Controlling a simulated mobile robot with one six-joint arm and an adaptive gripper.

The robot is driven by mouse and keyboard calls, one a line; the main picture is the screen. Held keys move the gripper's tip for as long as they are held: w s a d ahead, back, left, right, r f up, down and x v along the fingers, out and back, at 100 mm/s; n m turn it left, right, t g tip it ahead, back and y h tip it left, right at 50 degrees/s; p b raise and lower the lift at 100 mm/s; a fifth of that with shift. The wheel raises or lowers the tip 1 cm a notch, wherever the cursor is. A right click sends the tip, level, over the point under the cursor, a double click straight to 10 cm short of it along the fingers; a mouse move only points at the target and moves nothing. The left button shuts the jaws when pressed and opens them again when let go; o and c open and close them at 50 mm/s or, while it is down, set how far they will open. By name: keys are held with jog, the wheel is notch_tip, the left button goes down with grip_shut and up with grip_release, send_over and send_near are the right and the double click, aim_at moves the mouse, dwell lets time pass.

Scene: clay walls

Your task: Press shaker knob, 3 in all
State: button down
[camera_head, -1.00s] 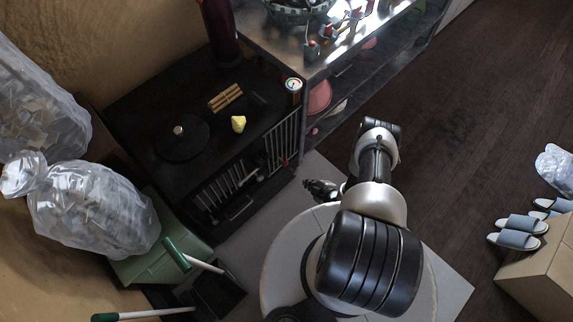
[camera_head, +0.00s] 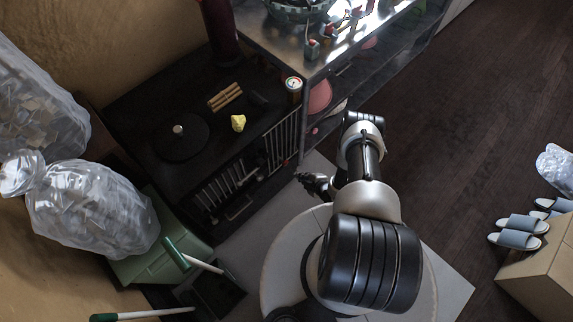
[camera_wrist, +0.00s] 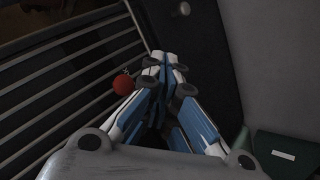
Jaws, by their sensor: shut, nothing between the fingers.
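I cannot tell for sure which part is the shaker knob. A round black plate (camera_head: 178,140) with a small pale knob (camera_head: 179,130) sits on the dark bench top. A red ball-shaped knob (camera_wrist: 123,84) shows beside the metal bars in the wrist view, left of my fingertips. My gripper (camera_head: 303,178) is in front of the bench's barred side, well away from the round plate. In the wrist view my gripper (camera_wrist: 165,60) is shut, with its fingertips together and empty. A small pale round thing (camera_wrist: 184,8) shows at the top of that view.
A yellow lump (camera_head: 238,123), brown sticks (camera_head: 225,97) and a small dial gauge (camera_head: 293,84) are on or beside the bench. A metal shelf (camera_head: 330,50) stands at its right. Clear bags (camera_head: 95,210) and a green bin (camera_head: 140,262) are at left. The dark floor at right is mostly open.

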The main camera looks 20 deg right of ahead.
jog(key=shift+w+a, duration=0.25)
jog(key=shift+w, duration=0.5)
jog(key=shift+w+a, duration=0.3)
jog(key=shift+w, duration=0.4)
jog(key=shift+w+a, duration=0.25)
jog(key=shift+w, duration=0.5)
jog(key=shift+w+a, duration=0.15)
jog(key=shift+w, duration=0.2)
jog(key=shift+w+a, duration=0.2)
jog(key=shift+w, duration=0.35)
jog(key=shift+w+a, duration=0.15)
jog(key=shift+w, duration=0.4)
dwell(0.9)
jog(key=shift+s, duration=0.15)
jog(key=shift+s+d+p, duration=0.2)
jog(key=shift+s+d, duration=0.05)
jog(key=shift+s, duration=0.4)
jog(key=shift+s+d+p, duration=0.15)
jog(key=shift+s+d, duration=0.1)
jog(key=shift+s, duration=0.4)
jog(key=shift+s+d+p, duration=0.15)
jog(key=shift+s+d, duration=0.15)
jog(key=shift+s, duration=0.5)
jog(key=shift+s+d+p, duration=0.15)
jog(key=shift+s+d, duration=0.1)
jog(key=shift+s, duration=0.55)
jog(key=shift+s+d+p, duration=0.15)
jog(key=shift+s+d, duration=0.15)
jog(key=shift+s, duration=0.5)
